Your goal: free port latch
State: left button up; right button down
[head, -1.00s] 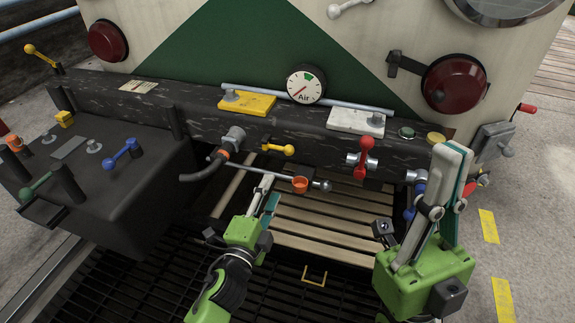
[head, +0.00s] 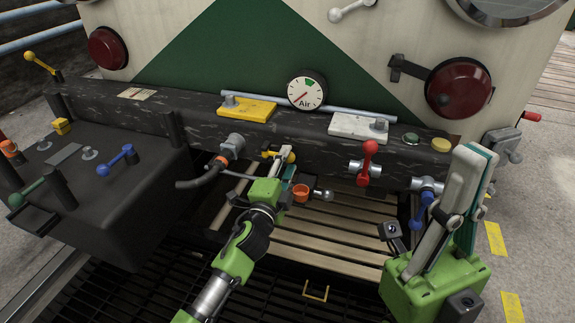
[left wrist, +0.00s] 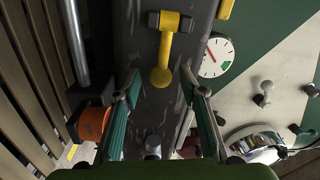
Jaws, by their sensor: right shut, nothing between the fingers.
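A small yellow lever (head: 288,154) sits on the front of the dark beam (head: 330,143), below the air gauge. I take it to be the port latch. My left gripper (head: 281,167) is right in front of it and partly hides it. In the left wrist view the yellow lever (left wrist: 166,48) has its round knob end between the open fingertips, with gaps on both sides. No contact shows. My right gripper (head: 474,155) is shut and empty, pointing up at the right. A blue lever (head: 425,205) hangs close to its left.
An orange cup-shaped end (head: 300,193) on a rod is close beside my left gripper. A grey hose connector (head: 232,145) is to its left. A red lever (head: 369,160) stands farther right. Wooden slats (head: 320,240) lie below.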

pick_arm(q)
jog(key=shift+w+d, duration=0.1)
jog(key=shift+w, duration=0.25)
jog(key=shift+c, duration=0.3)
